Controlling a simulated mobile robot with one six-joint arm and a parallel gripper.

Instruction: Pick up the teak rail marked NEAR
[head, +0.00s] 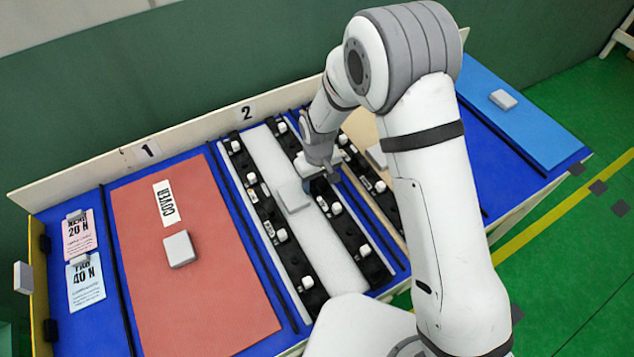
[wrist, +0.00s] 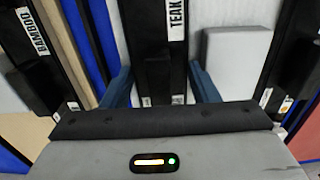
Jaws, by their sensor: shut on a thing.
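The rail lettered TEAK (wrist: 158,25) is a long black bar with a white label, running up the middle of the wrist view. My gripper (wrist: 160,78) has a blue finger on each side of it and is shut on it. In the head view, my gripper (head: 322,182) is over the black rail (head: 352,238) along the right side of the white panel (head: 325,262). That rail carries several white blocks. No NEAR marking can be read on it; small tags by the jaws are unreadable. I cannot tell whether the rail is raised.
Another black rail (head: 262,205) lies along the white panel's left side. A pale block (head: 293,197) is on the panel close to my gripper. A rail lettered BAMBOO (wrist: 35,40) lies nearby. Left is a red COVER panel (head: 220,290); right, a light-blue panel (head: 525,125).

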